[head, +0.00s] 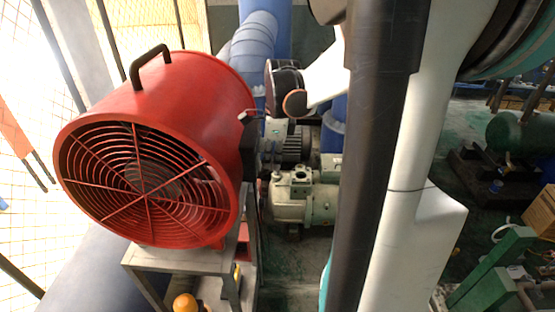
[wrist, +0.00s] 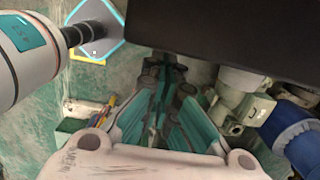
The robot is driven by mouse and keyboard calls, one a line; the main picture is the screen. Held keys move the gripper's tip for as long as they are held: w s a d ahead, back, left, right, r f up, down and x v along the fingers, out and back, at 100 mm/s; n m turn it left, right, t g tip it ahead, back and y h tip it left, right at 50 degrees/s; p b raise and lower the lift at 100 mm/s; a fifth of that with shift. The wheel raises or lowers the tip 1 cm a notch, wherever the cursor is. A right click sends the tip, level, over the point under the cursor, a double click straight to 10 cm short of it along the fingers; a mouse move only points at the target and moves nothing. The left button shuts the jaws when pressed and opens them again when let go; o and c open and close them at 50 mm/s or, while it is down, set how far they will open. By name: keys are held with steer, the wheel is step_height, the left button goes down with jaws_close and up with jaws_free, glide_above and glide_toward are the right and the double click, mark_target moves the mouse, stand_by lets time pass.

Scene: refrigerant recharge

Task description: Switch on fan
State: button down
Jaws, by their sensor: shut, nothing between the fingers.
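The red drum-shaped fan (head: 155,150) has a round wire grille and a black top handle, and it stands on a metal stand at the left in the head view. A dark box (head: 249,150) sits on its right side; I cannot make out a switch on it. My gripper (wrist: 163,68) shows in the wrist view with its fingers together and nothing between them. A large dark block (wrist: 225,40) lies just beyond the fingertips; I cannot tell whether they touch it. In the head view my wrist is just right of the fan, and my fingertips are hard to make out.
The metal stand (head: 185,260) bears the fan. Green machinery (head: 520,135) is at the right. My arm hides much of the middle right.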

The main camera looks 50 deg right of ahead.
steer(key=shift+w+a+f+t+y+b, duration=0.25)
steer(key=shift+t+y+b, duration=0.15)
steer(key=shift+b, duration=0.1)
steer(key=shift+r, duration=0.1)
